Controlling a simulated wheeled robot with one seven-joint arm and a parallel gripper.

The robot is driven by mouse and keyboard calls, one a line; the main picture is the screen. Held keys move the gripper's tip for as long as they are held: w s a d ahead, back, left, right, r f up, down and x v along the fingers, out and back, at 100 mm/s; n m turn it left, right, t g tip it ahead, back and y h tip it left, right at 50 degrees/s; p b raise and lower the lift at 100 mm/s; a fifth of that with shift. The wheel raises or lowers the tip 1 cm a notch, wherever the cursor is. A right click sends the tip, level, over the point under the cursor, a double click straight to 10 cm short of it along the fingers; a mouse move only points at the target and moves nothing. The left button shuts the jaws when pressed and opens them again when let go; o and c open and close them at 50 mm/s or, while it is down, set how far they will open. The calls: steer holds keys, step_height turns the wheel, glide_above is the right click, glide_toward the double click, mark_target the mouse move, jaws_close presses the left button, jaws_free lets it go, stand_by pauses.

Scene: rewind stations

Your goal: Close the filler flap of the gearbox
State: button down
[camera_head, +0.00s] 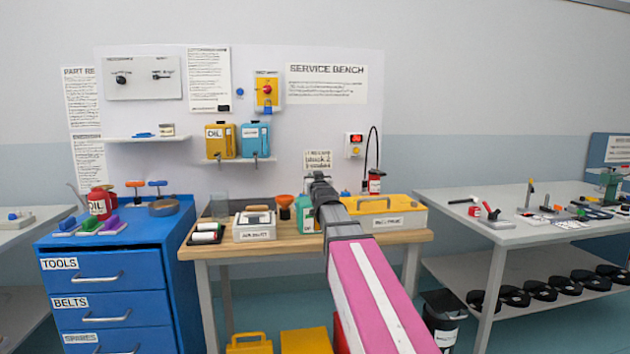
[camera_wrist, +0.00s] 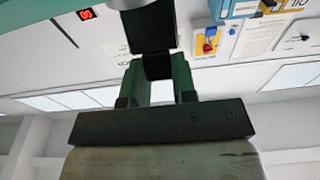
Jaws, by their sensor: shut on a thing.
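The green gearbox (camera_head: 306,213) stands on the wooden bench, partly hidden behind my arm. A green surface, apparently the gearbox (camera_wrist: 45,12), fills the upper left of the wrist view. My gripper (camera_head: 318,180) is over the right part of the gearbox. In the wrist view my gripper (camera_wrist: 156,68) is shut on a dark plate, which looks like the filler flap (camera_wrist: 150,30). The flap stands away from the green surface as far as I can see. Its hinge and the filler opening cannot be made out.
A white labelled box (camera_head: 254,233) and an orange funnel (camera_head: 285,203) stand left of the gearbox. A yellow case (camera_head: 395,206) stands close on the right. Oil canisters (camera_head: 221,141) sit on a wall shelf above. The bench's front edge (camera_head: 225,252) is low.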

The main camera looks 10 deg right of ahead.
steer(key=c, duration=0.9)
jaws_free()
steer(key=s, duration=0.3)
steer(key=s+f, duration=0.1)
steer(key=s, duration=0.6)
steer(key=shift+s+f, duration=0.2)
steer(key=shift+s, duration=0.2)
